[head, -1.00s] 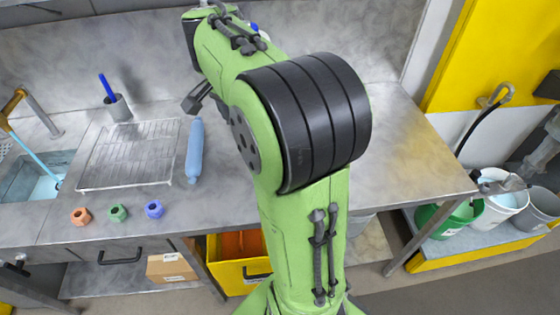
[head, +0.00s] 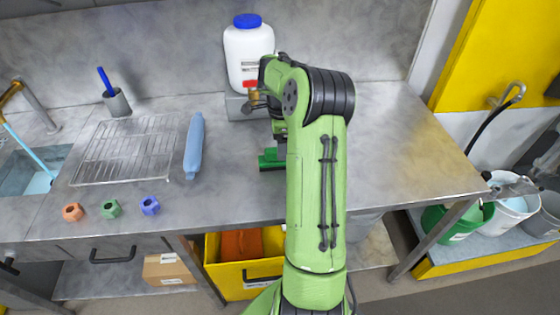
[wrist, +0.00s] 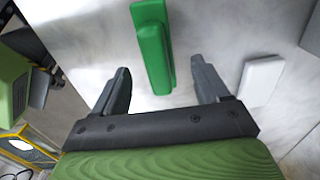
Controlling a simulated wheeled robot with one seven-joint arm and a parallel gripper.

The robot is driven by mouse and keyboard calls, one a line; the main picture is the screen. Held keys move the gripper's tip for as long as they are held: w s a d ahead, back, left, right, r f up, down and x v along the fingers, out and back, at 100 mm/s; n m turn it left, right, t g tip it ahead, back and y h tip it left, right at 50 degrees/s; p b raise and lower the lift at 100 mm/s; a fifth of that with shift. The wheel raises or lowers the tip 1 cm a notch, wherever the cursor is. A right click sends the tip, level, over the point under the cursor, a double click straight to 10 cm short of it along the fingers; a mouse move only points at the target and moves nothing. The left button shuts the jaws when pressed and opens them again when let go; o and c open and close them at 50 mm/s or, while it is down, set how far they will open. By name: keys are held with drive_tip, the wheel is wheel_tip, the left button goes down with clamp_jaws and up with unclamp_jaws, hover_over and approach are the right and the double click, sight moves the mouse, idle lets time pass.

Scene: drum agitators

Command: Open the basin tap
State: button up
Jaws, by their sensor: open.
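The basin tap (head: 12,91) is at the far left edge of the head view, with a brass-coloured spout and a slanted grey post beside it. It is partly cut off by the picture edge. A light-blue streak runs from its spout down to the sink basin (head: 22,182), which holds light blue. My gripper (wrist: 160,67) is open in the wrist view, with nothing held between its fingers. A green bar (wrist: 152,48) lies on the counter beyond the fingertips. My gripper is far to the right of the tap, and my arm largely hides it in the head view.
A wire rack (head: 128,150), a blue roll (head: 194,146) and three coloured nuts (head: 111,209) lie between the basin and my arm. A white blue-capped container (head: 247,55) stands behind my arm. The counter right of my arm is clear.

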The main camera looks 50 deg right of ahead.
wheel_tip(320, 180, down, 5)
drive_tip(key=shift+a+f+b, duration=0.1)
drive_tip(key=shift+a+b, duration=0.05)
drive_tip(key=shift+b, duration=0.25)
drive_tip(key=c, duration=1.3)
wheel_tip(320, 180, up, 10)
drive_tip(key=shift+r+p, duration=0.2)
drive_tip(key=shift+p, duration=0.85)
